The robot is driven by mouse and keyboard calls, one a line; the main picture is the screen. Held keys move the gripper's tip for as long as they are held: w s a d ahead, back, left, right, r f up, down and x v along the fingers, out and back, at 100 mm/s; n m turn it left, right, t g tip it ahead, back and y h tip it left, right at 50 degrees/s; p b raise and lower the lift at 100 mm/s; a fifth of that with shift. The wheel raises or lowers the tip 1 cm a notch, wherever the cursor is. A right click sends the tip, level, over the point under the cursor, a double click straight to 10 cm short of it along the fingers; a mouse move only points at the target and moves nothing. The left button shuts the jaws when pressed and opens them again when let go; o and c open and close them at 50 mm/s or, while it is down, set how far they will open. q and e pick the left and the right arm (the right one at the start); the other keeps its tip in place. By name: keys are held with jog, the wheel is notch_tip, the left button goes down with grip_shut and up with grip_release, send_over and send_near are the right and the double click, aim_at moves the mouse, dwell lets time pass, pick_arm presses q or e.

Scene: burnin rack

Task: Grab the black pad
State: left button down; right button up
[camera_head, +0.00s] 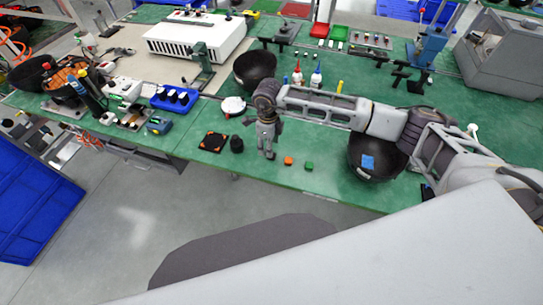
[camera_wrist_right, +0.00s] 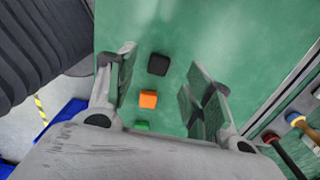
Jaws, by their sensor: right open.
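The black pad (camera_wrist_right: 158,64) is a small dark square block on the green table in the right wrist view. It lies in a row with an orange block (camera_wrist_right: 148,98) and a green block (camera_wrist_right: 142,126). My right gripper (camera_wrist_right: 163,78) is open and empty, with its two fingers apart on either side of the row as seen from the wrist. In the head view my right gripper (camera_head: 268,154) points down just left of the orange block (camera_head: 288,160) and green block (camera_head: 309,165). It seems to hide the black pad there. My left gripper is not in view.
A black-and-orange square (camera_head: 213,142) and a dark rounded object (camera_head: 237,145) lie left of my gripper. A black bowl (camera_head: 254,66) stands behind it; another bowl (camera_head: 372,165) sits under my right arm. The table's front edge is close.

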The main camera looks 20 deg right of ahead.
jog(key=shift+f, duration=0.1)
jog(key=shift+f+p, duration=0.7)
jog(key=shift+f, duration=1.8)
jog(key=shift+c, duration=0.3)
jog(key=c, duration=0.7)
